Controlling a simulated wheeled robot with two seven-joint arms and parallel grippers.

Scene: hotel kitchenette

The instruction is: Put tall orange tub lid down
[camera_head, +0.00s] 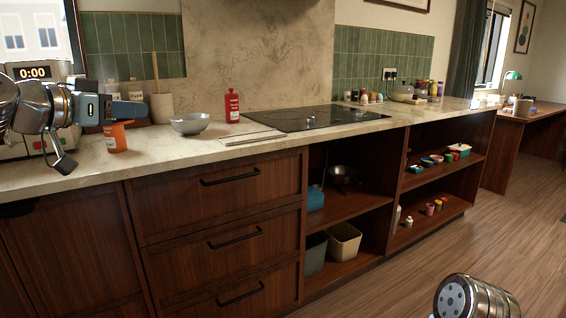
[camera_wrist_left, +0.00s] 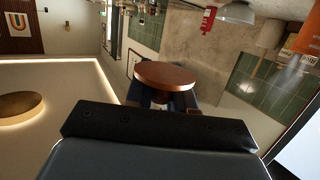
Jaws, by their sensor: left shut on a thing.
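My left gripper (camera_head: 138,110) is above the counter at the left, level with the top of an orange tub. It is shut on the round orange-brown lid (camera_wrist_left: 165,75), which sits between the fingertips in the left wrist view. In the head view I cannot clearly pick the lid out from the gripper. The orange tub (camera_head: 115,140) with a white label stands upright on the counter just below the gripper. Its orange side also shows at the right of the left wrist view (camera_wrist_left: 303,40). My right gripper is out of view.
On the counter (camera_head: 185,148) stand a grey bowl (camera_head: 190,124), a red bottle (camera_head: 232,106), a utensil crock (camera_head: 161,107) and a black hob (camera_head: 310,118). An appliance with a 0:00 display (camera_head: 33,73) is behind my left arm. Counter in front of the bowl is clear.

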